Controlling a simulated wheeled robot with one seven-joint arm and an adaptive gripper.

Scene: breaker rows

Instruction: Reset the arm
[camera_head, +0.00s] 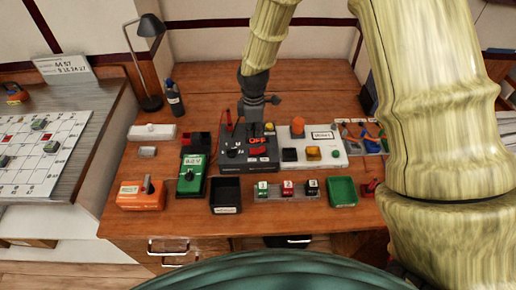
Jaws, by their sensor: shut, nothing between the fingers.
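My arm, pale yellow-green and bark-textured, comes in from the upper right. My dark grey gripper (257,121) hangs from it, pointing down over the back part of a black control box (240,162). Its fingers are shut and empty. They are small and dark against the box, so I cannot tell whether they touch anything on it. The box carries a red OFF label, a red switch and several knobs. My gripper and wrist hide part of the box's back edge.
On the wooden desk (200,85) stand a green meter (191,177), an orange box (141,195), a black tray (226,195), a row of small switches (288,191), a green tray (342,191) and a white panel (325,150). A lamp (148,60) and bottle (174,98) stand back left.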

